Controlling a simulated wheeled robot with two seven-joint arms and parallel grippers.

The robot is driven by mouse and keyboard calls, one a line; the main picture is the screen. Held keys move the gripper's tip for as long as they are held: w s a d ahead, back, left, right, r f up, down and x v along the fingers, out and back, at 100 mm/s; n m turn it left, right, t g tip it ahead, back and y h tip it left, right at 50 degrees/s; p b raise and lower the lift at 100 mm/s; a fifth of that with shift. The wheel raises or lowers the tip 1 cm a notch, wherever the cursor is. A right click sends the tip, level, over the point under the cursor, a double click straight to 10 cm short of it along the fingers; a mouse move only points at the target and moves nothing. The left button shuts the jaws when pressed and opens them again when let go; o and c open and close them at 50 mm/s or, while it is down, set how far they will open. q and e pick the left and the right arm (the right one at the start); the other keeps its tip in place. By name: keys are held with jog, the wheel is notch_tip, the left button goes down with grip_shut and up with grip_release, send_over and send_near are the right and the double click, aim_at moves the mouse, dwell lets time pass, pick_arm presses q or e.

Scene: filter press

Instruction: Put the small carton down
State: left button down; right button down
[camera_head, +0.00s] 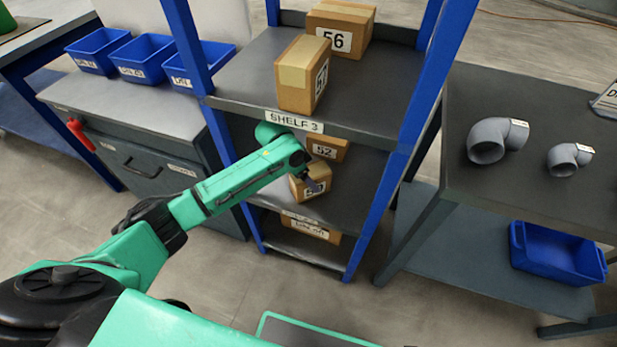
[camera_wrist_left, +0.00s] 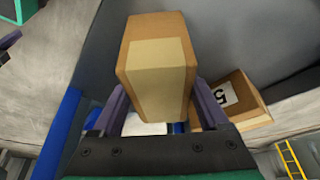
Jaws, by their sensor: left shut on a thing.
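The small carton (camera_head: 320,174) is brown with a white number label that my gripper partly covers. It is at the middle level of the shelf rack, under the board marked SHELF 3 (camera_head: 294,122). My left gripper (camera_head: 311,184) is shut on it. In the left wrist view the carton (camera_wrist_left: 157,75), with a pale tape strip, sits between the two fingers (camera_wrist_left: 160,105). I cannot tell whether its underside touches the middle shelf board (camera_head: 350,190). Carton 52 (camera_head: 328,148) stands just behind it and shows at the right in the left wrist view (camera_wrist_left: 240,95). My right gripper is not in view.
Two larger cartons, one numbered 56 (camera_head: 338,28) and another in front (camera_head: 302,75), stand on the top shelf. Blue rack posts (camera_head: 385,215) flank the opening. Another carton (camera_head: 308,228) sits lower. A table with grey pipe elbows (camera_head: 497,138) is at the right.

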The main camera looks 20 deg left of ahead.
pick_arm(q)
grip_release()
jog(key=shift+a+r, duration=0.1)
jog(key=shift+r, duration=0.2)
jog(key=shift+s+a+r+p, duration=0.25)
jog(key=shift+s+r+p, duration=0.05)
jog(key=shift+r+p, duration=0.05)
jog(key=s+a+p, duration=0.1)
jog(key=s+a, duration=0.6)
jog(key=a, duration=0.1)
jog(key=shift+s+a, duration=0.3)
jog(key=shift+s, duration=0.05)
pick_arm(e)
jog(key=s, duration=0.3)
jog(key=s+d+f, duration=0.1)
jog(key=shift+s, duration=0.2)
pick_arm(q)
jog(key=shift+f, duration=0.1)
